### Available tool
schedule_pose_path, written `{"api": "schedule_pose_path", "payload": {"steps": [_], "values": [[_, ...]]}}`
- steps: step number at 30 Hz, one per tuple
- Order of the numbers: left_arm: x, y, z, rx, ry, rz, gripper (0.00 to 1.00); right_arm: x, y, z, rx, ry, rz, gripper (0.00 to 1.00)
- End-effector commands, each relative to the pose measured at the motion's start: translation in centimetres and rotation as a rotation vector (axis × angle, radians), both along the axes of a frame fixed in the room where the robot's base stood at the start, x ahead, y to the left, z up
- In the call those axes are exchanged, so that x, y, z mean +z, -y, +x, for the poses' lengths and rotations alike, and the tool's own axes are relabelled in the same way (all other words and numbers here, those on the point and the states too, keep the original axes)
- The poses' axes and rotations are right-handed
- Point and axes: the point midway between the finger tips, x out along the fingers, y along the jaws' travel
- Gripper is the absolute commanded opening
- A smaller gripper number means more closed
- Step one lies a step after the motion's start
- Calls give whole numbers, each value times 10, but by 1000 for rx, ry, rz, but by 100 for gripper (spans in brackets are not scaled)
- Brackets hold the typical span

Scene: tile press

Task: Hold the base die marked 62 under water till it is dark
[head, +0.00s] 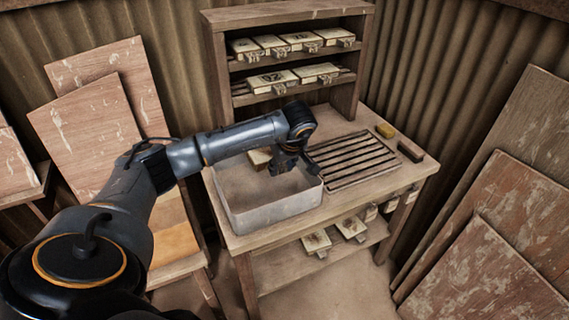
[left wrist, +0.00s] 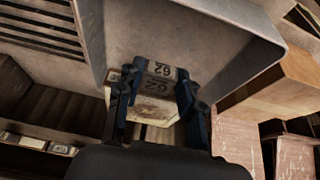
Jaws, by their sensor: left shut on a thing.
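My left gripper (left wrist: 158,80) is shut on the base die (left wrist: 152,108), a pale worn block with 62 on its end, seen upside down in the left wrist view. In the head view my left gripper (head: 285,164) is over the back right part of the grey metal basin (head: 279,209). A pale block (head: 259,158), which looks like the held die, shows beside it at the basin's back edge. The basin wall also shows in the left wrist view (left wrist: 238,72). I cannot tell whether the die touches water. My right gripper is not in view.
A slatted rack (head: 352,160) lies right of the basin, with a yellow block (head: 385,130) and a dark brush-like block (head: 411,151) beyond. A shelf unit (head: 290,14) holding several dies stands behind. More dies (head: 316,241) lie on the lower shelf.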

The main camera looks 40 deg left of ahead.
Motion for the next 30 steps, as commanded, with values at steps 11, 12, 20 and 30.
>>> {"api": "schedule_pose_path", "payload": {"steps": [11, 12, 20, 30], "values": [[-36, 0, 1, -2, 4, 0, 0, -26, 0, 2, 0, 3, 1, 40], [-40, 0, 1, -2, 4, 0, 0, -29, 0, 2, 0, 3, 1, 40], [-65, 0, 1, -2, 3, 2, 0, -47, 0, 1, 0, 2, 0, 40], [-96, 0, 2, 0, 4, 1, 0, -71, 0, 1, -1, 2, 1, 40]]}}
